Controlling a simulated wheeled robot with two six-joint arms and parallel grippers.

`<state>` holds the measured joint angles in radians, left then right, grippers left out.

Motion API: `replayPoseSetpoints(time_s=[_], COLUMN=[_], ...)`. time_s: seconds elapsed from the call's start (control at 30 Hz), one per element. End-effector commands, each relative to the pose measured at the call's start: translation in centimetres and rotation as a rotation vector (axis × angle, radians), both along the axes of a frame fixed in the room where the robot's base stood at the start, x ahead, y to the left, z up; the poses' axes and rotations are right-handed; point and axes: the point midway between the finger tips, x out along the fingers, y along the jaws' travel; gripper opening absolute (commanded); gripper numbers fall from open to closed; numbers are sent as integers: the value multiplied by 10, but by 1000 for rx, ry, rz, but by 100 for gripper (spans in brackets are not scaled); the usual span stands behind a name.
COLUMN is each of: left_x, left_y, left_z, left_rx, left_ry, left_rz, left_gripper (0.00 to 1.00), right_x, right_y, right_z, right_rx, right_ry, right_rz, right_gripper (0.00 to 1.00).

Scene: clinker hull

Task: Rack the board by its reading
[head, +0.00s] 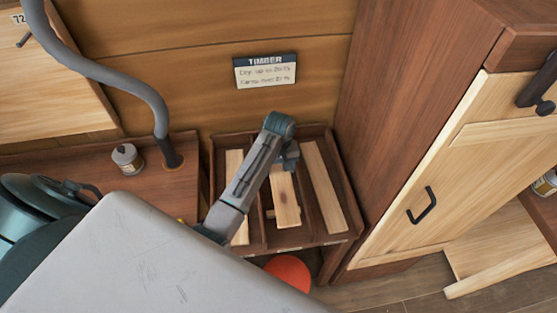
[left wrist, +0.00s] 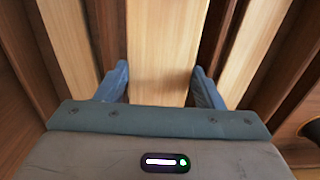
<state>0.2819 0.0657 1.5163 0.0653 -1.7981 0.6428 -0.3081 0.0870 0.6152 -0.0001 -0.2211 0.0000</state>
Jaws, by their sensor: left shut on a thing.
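A pale board (head: 286,205) is in the middle of a dark wooden rack (head: 347,225) in the head view. My left gripper (head: 287,160) is shut on it from above, at its far part; the arm hides some of the board. In the left wrist view the fingers (left wrist: 160,85) stand on either side of the board (left wrist: 165,45). I cannot tell whether it rests on the rack floor. A sign (head: 265,71) headed "TIMBER" hangs on the wall above, with small lines about dry and green timber. My right gripper is not in view.
Other pale boards lie in the rack, one at the left (head: 233,165) and one at the right (head: 325,190). A small tin (head: 127,158) and a grey pipe (head: 150,100) stand on the bench to the left. A tall cabinet (head: 410,120) closes the right side. An orange round thing (head: 288,271) is below.

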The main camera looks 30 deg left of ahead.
Motion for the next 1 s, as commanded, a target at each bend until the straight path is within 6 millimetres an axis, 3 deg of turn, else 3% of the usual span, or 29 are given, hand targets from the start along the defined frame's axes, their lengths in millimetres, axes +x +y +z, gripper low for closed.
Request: replayPoseSetpoints(time_s=[0.17,0.5,1.0], left_x=[-1,0,0], left_y=[0,0,0], left_z=[-21,-57,-67], left_rx=[0,0,1], left_ry=[3,1,-1], left_rz=[0,0,0], left_gripper=[33,33,33], right_x=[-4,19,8], right_y=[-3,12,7], right_z=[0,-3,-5], right_rx=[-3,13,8], right_ry=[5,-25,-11], right_rz=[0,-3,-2], right_gripper=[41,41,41])
